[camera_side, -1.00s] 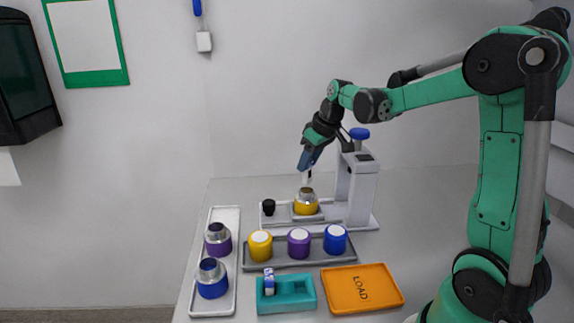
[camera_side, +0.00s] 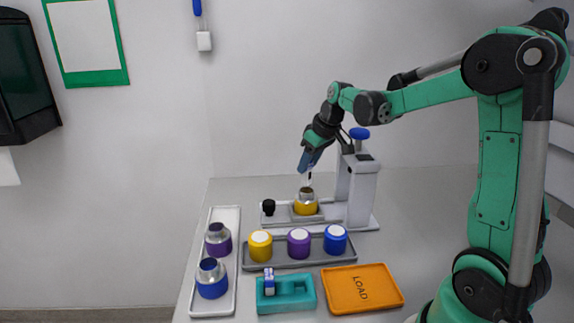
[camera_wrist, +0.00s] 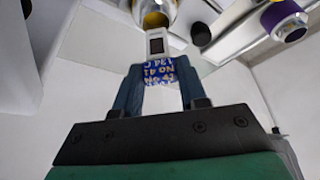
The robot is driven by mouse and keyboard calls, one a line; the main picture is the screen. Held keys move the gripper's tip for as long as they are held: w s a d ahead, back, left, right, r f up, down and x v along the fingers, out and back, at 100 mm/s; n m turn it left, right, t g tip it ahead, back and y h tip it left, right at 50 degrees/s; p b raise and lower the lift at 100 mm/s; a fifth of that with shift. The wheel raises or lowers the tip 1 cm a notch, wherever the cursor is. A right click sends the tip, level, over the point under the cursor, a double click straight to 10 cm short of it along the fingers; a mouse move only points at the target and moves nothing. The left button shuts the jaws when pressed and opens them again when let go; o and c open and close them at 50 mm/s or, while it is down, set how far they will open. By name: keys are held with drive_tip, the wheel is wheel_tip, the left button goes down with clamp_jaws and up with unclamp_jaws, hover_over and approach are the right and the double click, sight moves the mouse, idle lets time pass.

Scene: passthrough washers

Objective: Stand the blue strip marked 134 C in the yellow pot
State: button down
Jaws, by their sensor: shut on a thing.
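My gripper (camera_side: 309,163) is shut on the blue strip (camera_wrist: 158,72), whose printed blue part shows between the fingertips in the wrist view. The text includes "134 C", seen upside down. The strip's white end with a dark window points away from the fingers, toward the yellow pot. The yellow pot (camera_side: 306,207) with its metal neck stands on the pale stand's base. In the side view the strip hangs down over the pot's neck. I cannot tell whether its tip is inside the mouth. The pot is partly cut off in the wrist view (camera_wrist: 155,20).
The pale stand (camera_side: 359,190) with a blue knob rises close right of the pot. A grey tray (camera_side: 289,264) holds yellow, purple and blue white-topped pieces. A teal holder (camera_side: 304,302) has another strip. An orange LOAD tray (camera_side: 385,293) and a white tray (camera_side: 222,306) with two pots stand nearby.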

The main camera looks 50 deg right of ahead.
sight(310, 177)
drive_tip(key=shift+f, duration=0.1)
drive_tip(key=shift+f, duration=0.9)
drive_tip(key=shift+f, duration=0.2)
drive_tip(key=shift+f, duration=0.4)
idle(0.3)
drive_tip(key=shift+f, duration=0.7)
unclamp_jaws()
idle(0.5)
